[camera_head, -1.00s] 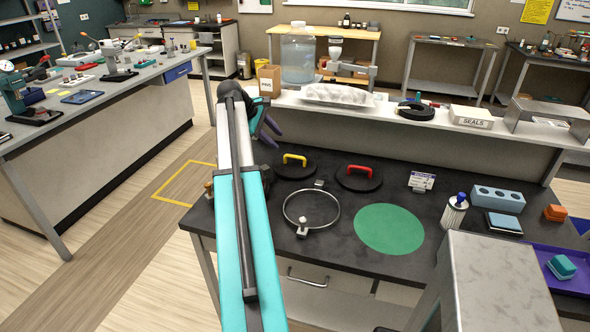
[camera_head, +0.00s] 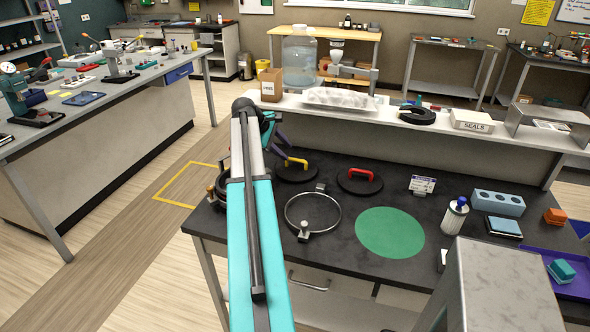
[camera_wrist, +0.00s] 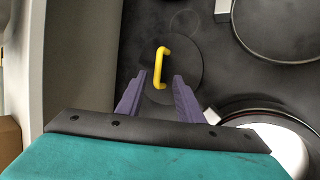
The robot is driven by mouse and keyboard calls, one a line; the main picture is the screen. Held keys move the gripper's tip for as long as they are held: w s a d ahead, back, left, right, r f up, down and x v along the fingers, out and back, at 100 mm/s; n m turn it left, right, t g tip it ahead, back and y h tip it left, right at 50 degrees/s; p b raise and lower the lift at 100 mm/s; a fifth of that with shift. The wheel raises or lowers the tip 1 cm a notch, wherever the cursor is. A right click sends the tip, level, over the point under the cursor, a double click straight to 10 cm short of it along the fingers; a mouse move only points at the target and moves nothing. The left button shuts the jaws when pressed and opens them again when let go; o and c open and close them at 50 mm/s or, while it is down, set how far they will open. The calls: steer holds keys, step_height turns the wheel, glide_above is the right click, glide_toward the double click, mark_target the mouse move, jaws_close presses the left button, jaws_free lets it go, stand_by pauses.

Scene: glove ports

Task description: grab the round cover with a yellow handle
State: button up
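The round black cover (camera_head: 306,176) with a yellow handle (camera_head: 295,161) lies flat on the dark bench, just right of my arm in the head view. In the wrist view the cover (camera_wrist: 185,88) and its yellow handle (camera_wrist: 161,67) lie ahead of my gripper. My gripper (camera_wrist: 161,78) is open, its two purple fingers apart. The handle stands past the fingertips and roughly between their lines, with nothing held. In the head view my gripper (camera_head: 281,137) is partly hidden by my arm, above and left of the cover.
A similar cover with a red handle (camera_head: 360,176) lies to the right. A metal ring clamp (camera_head: 340,213) is in front, and a green disc (camera_head: 390,243) is right of it. A raised shelf (camera_head: 340,119) runs behind. Another dark ring (camera_head: 221,190) is left of my arm.

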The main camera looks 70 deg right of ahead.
mark_target(295, 160)
steer(key=shift+x, duration=1.45)
steer(key=shift+p, duration=0.3)
steer(key=shift+p+x, duration=1.2)
steer(key=shift+x, duration=1.4)
steer(key=shift+w+d, duration=0.1)
steer(key=shift+w, duration=0.05)
jaws_close()
